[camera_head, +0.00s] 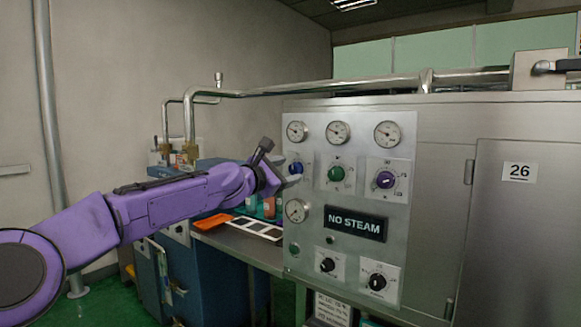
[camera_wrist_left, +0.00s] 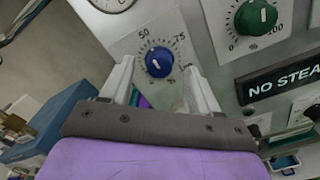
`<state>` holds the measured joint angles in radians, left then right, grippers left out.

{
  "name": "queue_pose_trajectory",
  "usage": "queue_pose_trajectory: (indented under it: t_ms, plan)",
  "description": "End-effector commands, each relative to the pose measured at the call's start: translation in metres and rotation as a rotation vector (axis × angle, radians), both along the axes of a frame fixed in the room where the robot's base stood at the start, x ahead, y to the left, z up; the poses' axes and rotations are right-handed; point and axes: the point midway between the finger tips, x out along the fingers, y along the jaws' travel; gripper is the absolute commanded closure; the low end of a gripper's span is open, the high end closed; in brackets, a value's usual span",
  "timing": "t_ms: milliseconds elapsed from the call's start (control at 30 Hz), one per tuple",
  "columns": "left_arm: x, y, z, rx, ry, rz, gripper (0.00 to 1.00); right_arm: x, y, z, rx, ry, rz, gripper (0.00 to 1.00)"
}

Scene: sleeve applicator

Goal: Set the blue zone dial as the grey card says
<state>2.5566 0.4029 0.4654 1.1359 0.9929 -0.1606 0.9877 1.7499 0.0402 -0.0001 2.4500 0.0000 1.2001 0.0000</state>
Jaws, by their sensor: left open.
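The blue zone dial (camera_head: 296,168) is at the left of the steel panel's dial row, partly hidden by my gripper in the head view. In the left wrist view the blue dial (camera_wrist_left: 159,62) shows on a white scale plate with 50 and 75 readable; its exact pointer setting is hard to read. My left gripper (camera_head: 287,181) is at the panel. In the wrist view its open fingers (camera_wrist_left: 159,72) appear on either side of the dial, with no clear contact. I cannot tell which card is the grey card. My right gripper is out of view.
A green dial (camera_head: 336,174) and a purple dial (camera_head: 385,180) sit to the right. Gauges are above, a NO STEAM sign (camera_head: 356,223) and two black knobs below. A printed notice (camera_head: 332,309) is under the panel, too small to read surely. A bench with pale cards (camera_head: 257,228) stands left.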

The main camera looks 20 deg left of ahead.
Motion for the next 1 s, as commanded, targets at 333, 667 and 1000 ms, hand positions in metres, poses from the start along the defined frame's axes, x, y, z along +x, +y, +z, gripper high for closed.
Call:
queue_pose_trajectory:
  t_ms: [333,667,1000]
  plan:
    - [0.023,-0.009,0.0,0.002,0.0,0.001,0.39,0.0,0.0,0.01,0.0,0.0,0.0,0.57]
    - [0.023,-0.008,-0.001,0.002,0.001,0.001,0.95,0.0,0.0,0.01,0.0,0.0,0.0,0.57]
    - [0.023,-0.007,-0.001,0.043,-0.014,0.003,0.95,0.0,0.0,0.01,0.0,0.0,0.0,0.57]
